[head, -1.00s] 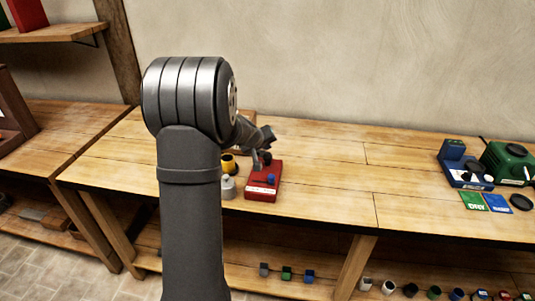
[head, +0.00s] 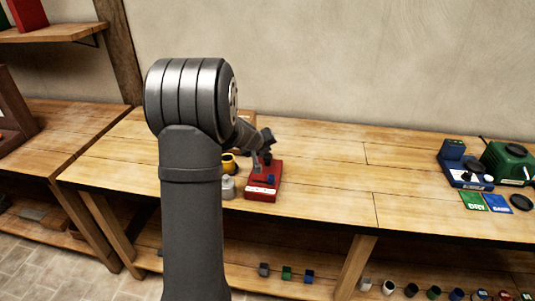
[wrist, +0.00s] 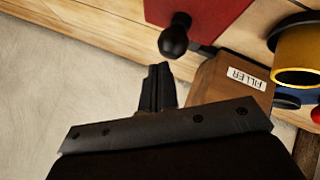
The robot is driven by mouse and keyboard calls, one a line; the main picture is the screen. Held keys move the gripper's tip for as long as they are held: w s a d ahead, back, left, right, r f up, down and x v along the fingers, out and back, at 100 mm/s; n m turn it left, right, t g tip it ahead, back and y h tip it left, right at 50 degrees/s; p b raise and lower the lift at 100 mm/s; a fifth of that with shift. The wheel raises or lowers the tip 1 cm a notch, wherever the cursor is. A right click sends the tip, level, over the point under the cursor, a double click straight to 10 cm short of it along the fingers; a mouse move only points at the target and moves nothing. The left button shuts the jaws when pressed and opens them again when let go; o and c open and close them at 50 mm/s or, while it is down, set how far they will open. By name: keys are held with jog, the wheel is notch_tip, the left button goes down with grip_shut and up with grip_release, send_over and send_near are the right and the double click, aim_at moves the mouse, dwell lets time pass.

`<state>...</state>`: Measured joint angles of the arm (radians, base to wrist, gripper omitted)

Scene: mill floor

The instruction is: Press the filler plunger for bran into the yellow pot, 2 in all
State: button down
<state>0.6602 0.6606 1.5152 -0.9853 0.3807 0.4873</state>
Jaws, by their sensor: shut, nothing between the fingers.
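My gripper (wrist: 158,88) is shut and empty, its fingertips just short of a black ball knob (wrist: 175,38) beside a red box in the wrist view. A wooden block (wrist: 232,84) labelled FILLER lies to the right of the fingers. The yellow pot (wrist: 299,52) is at the right edge, partly cut off, beside that block. In the head view the yellow pot (head: 229,165) shows partly behind my arm, and my gripper is over the back of the red box (head: 262,192). I cannot tell which part is the bran plunger, or whether the fingers touch anything.
A grey weight-like object (head: 228,188) stands left of the red box. At the right of the bench are a green machine (head: 510,162), a blue device (head: 462,178), and green (head: 474,200) and blue (head: 497,203) cards. The bench middle is clear.

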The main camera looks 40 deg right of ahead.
aim_at(266, 156)
jog(key=shift+f, duration=0.95)
dwell(0.6)
jog(key=shift+r, duration=1.4)
jog(key=shift+r, duration=2.5)
dwell(0.4)
notch_tip(266, 156, up, 4)
jog(key=shift+f, duration=0.1)
jog(key=shift+f, duration=0.15)
